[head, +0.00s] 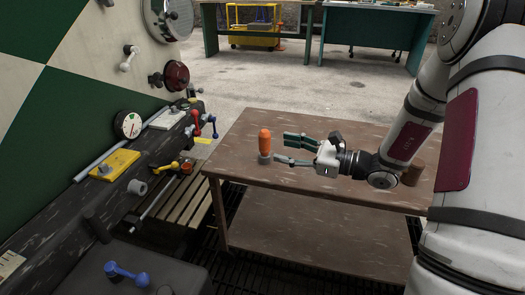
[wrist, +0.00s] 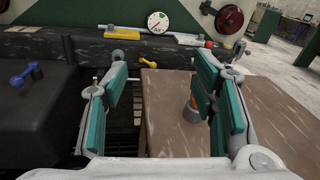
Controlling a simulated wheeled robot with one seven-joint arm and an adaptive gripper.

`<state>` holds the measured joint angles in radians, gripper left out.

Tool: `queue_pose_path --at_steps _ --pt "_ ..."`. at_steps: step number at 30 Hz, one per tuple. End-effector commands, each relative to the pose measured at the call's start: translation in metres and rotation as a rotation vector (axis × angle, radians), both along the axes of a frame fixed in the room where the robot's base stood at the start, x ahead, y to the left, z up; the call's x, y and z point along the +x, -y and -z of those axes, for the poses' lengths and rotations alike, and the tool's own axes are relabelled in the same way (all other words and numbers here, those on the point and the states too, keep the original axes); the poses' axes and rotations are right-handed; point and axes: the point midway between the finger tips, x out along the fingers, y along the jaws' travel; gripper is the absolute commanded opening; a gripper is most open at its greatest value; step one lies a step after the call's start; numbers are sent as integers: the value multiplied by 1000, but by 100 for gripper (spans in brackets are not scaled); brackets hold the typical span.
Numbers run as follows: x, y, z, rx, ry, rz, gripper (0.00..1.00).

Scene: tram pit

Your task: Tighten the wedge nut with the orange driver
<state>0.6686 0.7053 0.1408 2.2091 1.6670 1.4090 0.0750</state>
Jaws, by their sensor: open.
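The orange driver (head: 265,138) stands upright on the brown table (head: 330,180), its lower end in a grey round base (head: 264,158). My gripper (head: 283,149) is open and empty, reaching left over the table, with its teal-padded fingertips close to the driver. In the wrist view the open gripper (wrist: 161,75) has the grey base (wrist: 190,112) just inside its right finger, which hides most of the orange handle. I cannot tell whether they touch. A yellow block (head: 122,160) with a grey fitting lies on the dark beam; a grey nut-like piece (head: 140,189) is beside it. I cannot tell which is the wedge nut.
A round gauge (head: 128,125), a red-handled lever (head: 195,117) and a blue-handled one (head: 213,125) stand along the dark beam (head: 50,205). A blue handle (head: 127,272) lies at the lower left. A brown cylinder (head: 412,173) is at the table's right. The tabletop between is clear.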

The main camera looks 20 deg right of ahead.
Motion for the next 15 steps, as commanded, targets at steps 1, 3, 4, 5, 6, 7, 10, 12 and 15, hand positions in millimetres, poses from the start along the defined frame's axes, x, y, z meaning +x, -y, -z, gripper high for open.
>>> queue_pose_path --at_steps 1,3,4,5,6,7,10,12,15 --pt "8 15 21 42 -23 61 53" --pt "16 31 38 85 -43 131 53" --pt "19 37 43 99 -50 155 53" --pt "21 42 48 109 -55 174 53" --pt "23 48 53 122 -61 196 53" --pt "24 50 56 128 -64 208 53" --pt "30 52 60 138 -69 226 53" --pt "36 47 60 138 -69 226 53" --pt "50 35 60 139 -69 223 53"
